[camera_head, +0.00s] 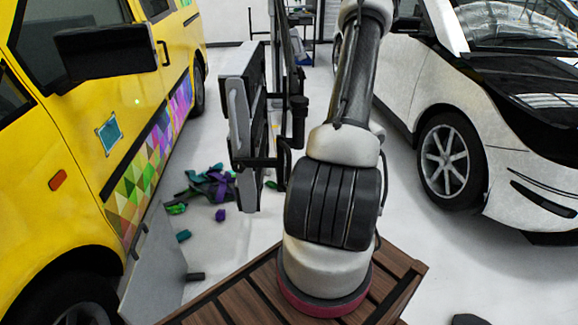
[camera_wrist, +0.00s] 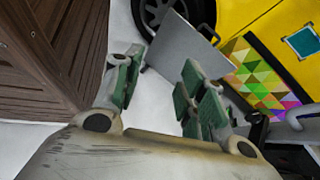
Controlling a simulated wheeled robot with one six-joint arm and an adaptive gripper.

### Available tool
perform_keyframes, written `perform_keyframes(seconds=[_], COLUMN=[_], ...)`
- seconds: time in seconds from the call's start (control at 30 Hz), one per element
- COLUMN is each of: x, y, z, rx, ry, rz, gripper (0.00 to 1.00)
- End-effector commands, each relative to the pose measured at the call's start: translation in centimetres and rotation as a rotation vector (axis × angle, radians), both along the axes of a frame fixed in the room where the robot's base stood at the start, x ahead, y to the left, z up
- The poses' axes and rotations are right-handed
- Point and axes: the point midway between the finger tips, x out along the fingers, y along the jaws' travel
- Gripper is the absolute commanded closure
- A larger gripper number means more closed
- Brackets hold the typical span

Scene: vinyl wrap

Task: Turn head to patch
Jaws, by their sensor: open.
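A small teal square patch (camera_head: 109,133) with a pale border is on the yellow van's side (camera_head: 85,180), left of centre in the head view. It also shows at the upper right of the wrist view (camera_wrist: 302,42), near the picture's edge. Multicoloured triangle wrap (camera_head: 150,160) covers the van's lower side beside it. My gripper (camera_wrist: 155,95) is open and empty in the wrist view, its green-padded fingers apart above the pale floor. It is well apart from the patch. The gripper cannot be made out in the head view.
A grey panel (camera_head: 157,265) leans near the van's front wheel. Crumpled purple and green scraps (camera_head: 212,185) lie on the floor. A white car (camera_head: 450,120) stands at the right. A wooden slatted surface (camera_head: 235,295) is below my arm.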

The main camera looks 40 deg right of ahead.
Motion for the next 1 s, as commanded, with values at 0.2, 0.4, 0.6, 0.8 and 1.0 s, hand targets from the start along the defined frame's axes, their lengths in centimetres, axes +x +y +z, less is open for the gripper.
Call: perform_keyframes(seconds=[0.2,0.4,0.6,0.8,1.0], x=[3.8,9.1,14.0,15.7,19.0], y=[-2.4,-7.0,-13.5,-14.1,-13.1], z=[-8.1,-13.0,-11.1,-10.0,-10.0], rx=[0.291,0.463,0.504,0.54,0.54], ry=[0.003,-0.085,-0.252,-0.293,-0.29], rz=[-0.469,-0.84,-1.034,-1.067,-1.064], gripper=[0.59,0.59,0.59,0.59,0.59])
